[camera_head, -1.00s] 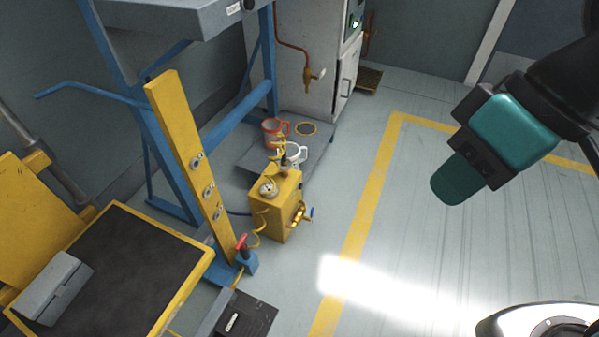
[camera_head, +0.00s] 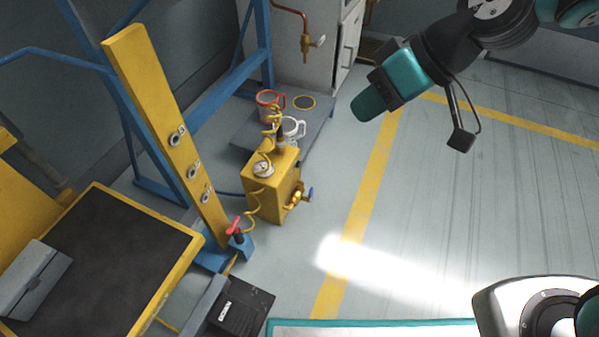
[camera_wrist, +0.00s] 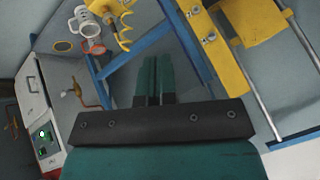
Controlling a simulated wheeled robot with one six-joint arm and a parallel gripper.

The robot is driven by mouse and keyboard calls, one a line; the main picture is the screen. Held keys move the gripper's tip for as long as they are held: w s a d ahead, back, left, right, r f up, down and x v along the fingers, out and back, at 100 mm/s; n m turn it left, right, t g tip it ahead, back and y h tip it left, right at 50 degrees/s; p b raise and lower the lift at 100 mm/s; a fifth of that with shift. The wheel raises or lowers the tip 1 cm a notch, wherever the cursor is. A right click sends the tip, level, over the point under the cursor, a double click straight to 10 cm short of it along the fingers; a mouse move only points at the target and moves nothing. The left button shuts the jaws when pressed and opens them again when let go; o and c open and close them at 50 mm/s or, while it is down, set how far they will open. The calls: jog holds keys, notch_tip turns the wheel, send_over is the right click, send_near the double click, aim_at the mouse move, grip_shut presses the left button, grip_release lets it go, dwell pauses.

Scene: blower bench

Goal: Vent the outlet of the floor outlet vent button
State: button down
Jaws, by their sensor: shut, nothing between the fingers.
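No part is clearly marked as the floor outlet vent button. On the floor stands a yellow box (camera_head: 272,187) with a round gauge (camera_head: 263,169), a coiled yellow hose (camera_head: 270,125) and a brass valve with a blue handle (camera_head: 309,194). A red-handled fitting (camera_head: 234,226) sits at the foot of the yellow post (camera_head: 150,90), which carries several round metal fittings (camera_head: 193,172). My gripper (camera_head: 361,112) is up and right of the yellow box in the head view. Its teal fingers (camera_wrist: 154,82) are together and empty in the wrist view, apart from these parts.
A red mug (camera_head: 268,104) and a white mug (camera_head: 291,129) are on a grey platform (camera_head: 315,128). Behind are a blue frame (camera_head: 215,105) and grey cabinet (camera_head: 309,65) with a copper pipe. A black-topped yellow cart (camera_head: 115,255) is left. Open floor lies right.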

jog(key=w+a+f+t+y+b, duration=0.15)
jog(key=w+f, duration=0.25)
jog(key=f, duration=0.4)
jog(key=w+f+t+b, duration=0.1)
jog(key=w+f+b, duration=0.25)
jog(key=f, duration=0.35)
jog(key=w+a+f+t+y+b, duration=0.1)
jog(key=w+f+b, duration=0.1)
jog(key=w+f, duration=0.45)
jog(key=m+t+h+b, duration=0.1)
jog(key=t+h+b, duration=0.1)
jog(key=t+b, duration=0.2)
send_near(298, 164)
jog(key=w+d+f, duration=0.2)
jog(key=d+f, duration=0.5)
jog(key=shift+s+a+r+y, duration=0.15)
jog(key=shift+y, duration=0.1)
jog(key=shift+a, duration=0.1)
jog(key=w+a, duration=0.3)
jog(key=a, duration=0.5)
jog(key=shift+w+p, duration=0.15)
jog(key=shift+p, duration=0.15)
jog(key=shift+w+a, duration=0.15)
jog(key=shift+a, duration=0.2)
